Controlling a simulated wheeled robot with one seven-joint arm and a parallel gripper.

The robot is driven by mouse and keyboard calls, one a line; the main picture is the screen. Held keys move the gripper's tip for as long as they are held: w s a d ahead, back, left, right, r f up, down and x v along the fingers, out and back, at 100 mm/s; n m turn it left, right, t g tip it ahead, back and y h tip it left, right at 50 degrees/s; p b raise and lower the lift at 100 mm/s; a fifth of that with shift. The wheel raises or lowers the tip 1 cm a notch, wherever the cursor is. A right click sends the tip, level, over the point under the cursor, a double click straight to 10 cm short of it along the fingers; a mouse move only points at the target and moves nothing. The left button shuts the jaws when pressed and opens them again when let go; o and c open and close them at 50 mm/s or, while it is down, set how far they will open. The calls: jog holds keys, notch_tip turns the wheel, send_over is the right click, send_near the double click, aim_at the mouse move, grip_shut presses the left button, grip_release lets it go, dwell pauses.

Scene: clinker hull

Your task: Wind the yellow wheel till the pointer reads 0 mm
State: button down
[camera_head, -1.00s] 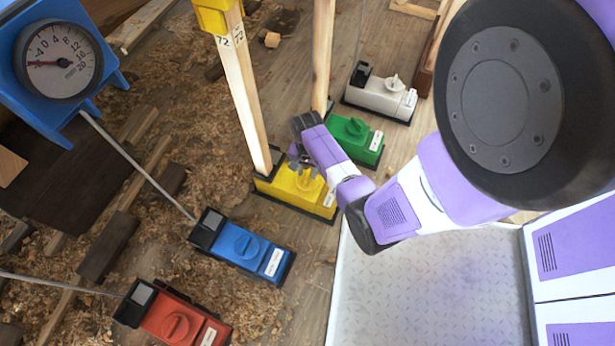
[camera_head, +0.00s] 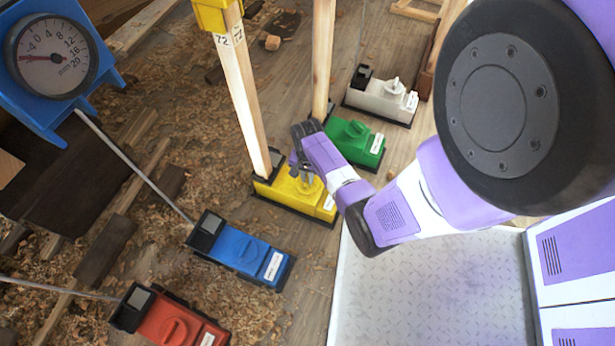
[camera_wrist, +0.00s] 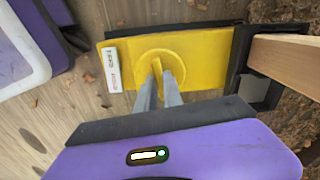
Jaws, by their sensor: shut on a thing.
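The yellow wheel (camera_wrist: 160,68) is a round knob with a raised grip bar on top of the yellow box (camera_wrist: 210,58). My gripper (camera_wrist: 160,78) is shut on this bar, with its two grey fingers on either side. The head view shows my gripper (camera_head: 304,172) over the yellow box (camera_head: 322,204), partly hiding the wheel. The round white gauge (camera_head: 52,78) in a blue housing is at the upper left of the head view. Its red pointer (camera_head: 38,58) points left, a little below the -4 mark, on the negative side of 0.
A wooden post (camera_head: 240,95) rises from the yellow box's far end, close beside my gripper. Similar boxes stand nearby: green (camera_head: 362,142), white (camera_head: 375,98), blue (camera_head: 240,250) and red (camera_head: 178,325). Wood chips cover the floor at left.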

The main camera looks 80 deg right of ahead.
jog(key=shift+a+r+m+p, duration=0.1)
jog(key=shift+r+m+p, duration=0.05)
jog(key=shift+m+p, duration=0.75)
jog(key=m+p, duration=0.1)
jog(key=m, duration=0.2)
jog(key=shift+m+p, duration=0.4)
jog(key=m+p, duration=0.1)
jog(key=m, duration=0.4)
jog(key=shift+m+p, duration=0.3)
jog(key=shift+p, duration=0.1)
jog(key=shift+f, duration=0.2)
jog(key=c, duration=1.5)
grip_release()
jog(key=shift+r, duration=0.1)
